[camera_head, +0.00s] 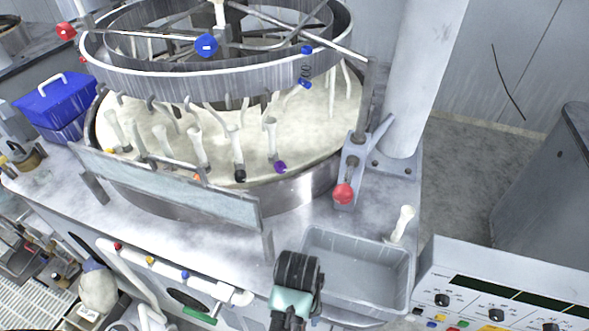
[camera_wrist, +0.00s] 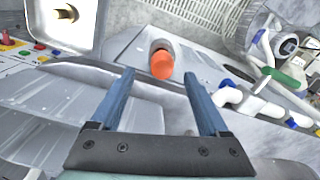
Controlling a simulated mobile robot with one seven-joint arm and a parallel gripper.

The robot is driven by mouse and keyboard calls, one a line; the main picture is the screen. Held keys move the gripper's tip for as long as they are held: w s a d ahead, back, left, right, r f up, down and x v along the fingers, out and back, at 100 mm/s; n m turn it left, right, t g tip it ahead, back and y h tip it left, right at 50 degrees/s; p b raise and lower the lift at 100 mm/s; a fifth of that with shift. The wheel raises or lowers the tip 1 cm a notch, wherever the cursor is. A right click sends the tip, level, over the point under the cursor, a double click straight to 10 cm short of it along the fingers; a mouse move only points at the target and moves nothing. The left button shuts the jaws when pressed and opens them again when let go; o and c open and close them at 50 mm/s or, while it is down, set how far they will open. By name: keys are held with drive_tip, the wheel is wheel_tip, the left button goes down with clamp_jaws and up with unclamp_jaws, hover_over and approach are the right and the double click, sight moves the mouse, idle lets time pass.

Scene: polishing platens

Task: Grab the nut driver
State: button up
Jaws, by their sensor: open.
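A short grey cylinder with a bright orange end (camera_wrist: 162,64) shows in the wrist view, just beyond my fingertips. It may be the nut driver, but its shaft and shape cannot be made out, so I cannot be sure. My gripper (camera_wrist: 158,76) is open, with its two blue fingers apart and nothing between them. The orange end lies between the lines of the fingers, apart from both. In the head view, my arm's end is at the front edge of the bench, left of the grey bin, and the orange-ended thing is not visible there.
A grey plastic bin (camera_head: 366,308) stands at the bench's front right, with a pale fitting (camera_head: 402,224) behind it. A control panel (camera_head: 500,290) is to the right. White pipes (camera_head: 170,266) run along the front. The polishing machine (camera_head: 300,192) fills the back.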

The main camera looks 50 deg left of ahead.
drive_tip(key=shift+s+a+f+p, duration=0.1)
drive_tip(key=shift+f+p, duration=0.5)
drive_tip(key=shift+f, duration=1.75)
clamp_jaws()
